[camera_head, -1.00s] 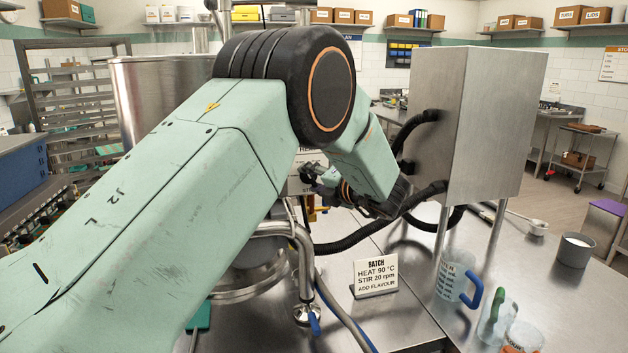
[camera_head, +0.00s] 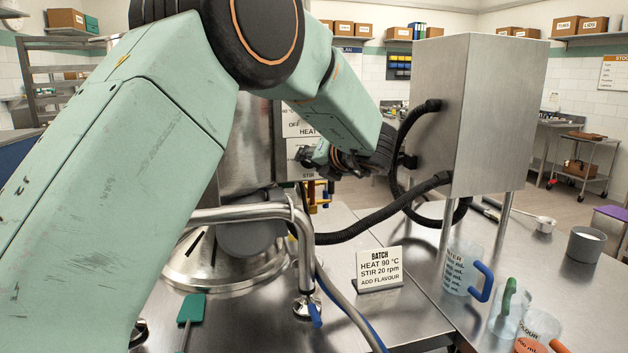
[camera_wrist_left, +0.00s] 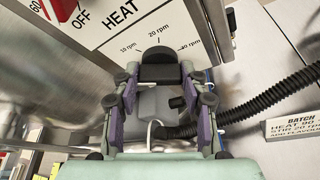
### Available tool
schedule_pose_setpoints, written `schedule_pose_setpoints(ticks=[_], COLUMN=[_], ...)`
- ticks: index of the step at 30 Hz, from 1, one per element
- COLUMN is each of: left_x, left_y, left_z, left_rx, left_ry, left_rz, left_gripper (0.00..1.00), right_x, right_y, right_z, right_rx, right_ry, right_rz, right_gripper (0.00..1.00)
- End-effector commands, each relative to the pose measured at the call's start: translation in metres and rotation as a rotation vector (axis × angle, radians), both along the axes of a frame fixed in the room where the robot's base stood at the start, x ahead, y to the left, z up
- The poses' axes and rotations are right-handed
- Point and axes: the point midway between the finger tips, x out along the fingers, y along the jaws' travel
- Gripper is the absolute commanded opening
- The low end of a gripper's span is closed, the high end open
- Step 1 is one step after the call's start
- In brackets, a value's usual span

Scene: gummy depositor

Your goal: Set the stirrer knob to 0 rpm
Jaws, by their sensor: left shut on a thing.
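The stirrer knob (camera_wrist_left: 158,68) is a dark round knob on the white control panel (camera_head: 303,118). In the left wrist view, marks for 10, 20 and 40 rpm show around its upper side; a 0 rpm mark is not in sight. My left gripper (camera_wrist_left: 158,74) is shut on the knob, one finger on each side. Which mark the knob points to cannot be told. In the head view my left gripper (camera_head: 314,158) is small at the panel's STIR part and hides the knob. My right gripper is not in view.
A BATCH card (camera_head: 380,270) reads HEAT 90 °C, STIR 20 rpm. A steel box on legs (camera_head: 490,110) with black hoses (camera_head: 385,222) stands right of the panel. Jugs (camera_head: 462,268) stand at the front right. A bent steel pipe (camera_head: 303,245) is below my arm.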

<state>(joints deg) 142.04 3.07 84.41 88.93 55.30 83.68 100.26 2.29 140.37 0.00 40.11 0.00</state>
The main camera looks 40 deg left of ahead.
Motion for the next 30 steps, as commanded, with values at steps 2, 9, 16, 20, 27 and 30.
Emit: schedule_pose_setpoints(ticks=[2, 9, 16, 20, 27, 30], left_x=[-0.001, -0.002, -0.002, -0.003, -0.003, -0.003], left_y=[0.000, 0.001, 0.001, 0.002, 0.002, 0.002], left_z=[-0.007, -0.006, -0.005, -0.004, -0.003, -0.003], left_rx=[-0.050, -0.180, -0.278, -0.318, -0.362, -0.368], left_ry=[-0.053, -0.201, -0.311, -0.356, -0.402, -0.410], left_rz=[0.000, 0.000, 0.000, 0.001, 0.001, 0.002], left_gripper=[0.12, 0.12, 0.12, 0.12, 0.12, 0.12], right_x=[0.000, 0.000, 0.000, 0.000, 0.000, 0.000], right_y=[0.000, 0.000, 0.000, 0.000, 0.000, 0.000], right_z=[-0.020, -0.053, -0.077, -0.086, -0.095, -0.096], right_rx=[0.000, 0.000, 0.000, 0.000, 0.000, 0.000], right_ry=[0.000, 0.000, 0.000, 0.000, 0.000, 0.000], right_rz=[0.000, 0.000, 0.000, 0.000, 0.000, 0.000], right_gripper=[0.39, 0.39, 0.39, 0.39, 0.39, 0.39])
